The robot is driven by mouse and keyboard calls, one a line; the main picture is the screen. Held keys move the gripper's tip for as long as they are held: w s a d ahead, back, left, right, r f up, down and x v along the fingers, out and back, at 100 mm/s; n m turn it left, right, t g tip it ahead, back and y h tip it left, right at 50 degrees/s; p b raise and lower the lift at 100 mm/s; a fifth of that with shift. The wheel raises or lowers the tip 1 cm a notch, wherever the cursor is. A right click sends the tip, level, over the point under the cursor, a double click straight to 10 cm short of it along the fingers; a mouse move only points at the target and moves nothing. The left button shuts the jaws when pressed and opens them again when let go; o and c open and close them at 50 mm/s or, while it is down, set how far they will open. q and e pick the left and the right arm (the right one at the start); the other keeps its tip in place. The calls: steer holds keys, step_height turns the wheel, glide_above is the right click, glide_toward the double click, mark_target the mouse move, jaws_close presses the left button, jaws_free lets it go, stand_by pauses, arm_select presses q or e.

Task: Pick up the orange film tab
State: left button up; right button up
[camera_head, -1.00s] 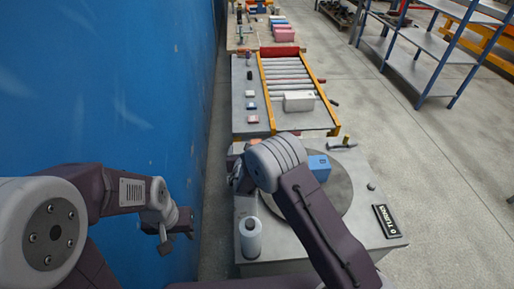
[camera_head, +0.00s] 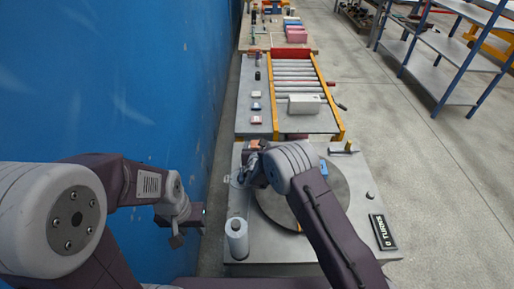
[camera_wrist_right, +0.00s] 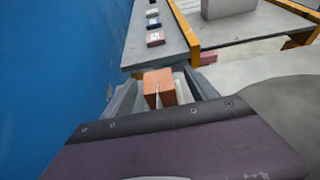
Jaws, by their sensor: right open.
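The orange film tab (camera_wrist_right: 159,86) shows in the right wrist view as an orange piece with a pale strip by it. It appears between the two fingers of my right gripper (camera_wrist_right: 162,92), which is open. I cannot tell how near the tab is in depth. In the head view, an orange patch (camera_head: 254,143) shows just beyond my right gripper (camera_head: 246,172), at the worktable's far left part. My left gripper (camera_head: 188,224) hangs by the blue wall, clear of the table; its jaw opening is unclear.
A blue wall (camera_head: 130,80) runs close on the left. A roller conveyor (camera_head: 293,75) stands beyond.

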mark_target(256, 141)
steer(key=x, duration=0.4)
steer(key=shift+a+f, duration=0.15)
steer(key=shift+f, duration=0.05)
steer(key=shift+w+f, duration=0.15)
steer(key=shift+w, duration=0.25)
steer(key=shift+s, duration=0.1)
steer(key=shift+c, duration=0.4)
jaws_close()
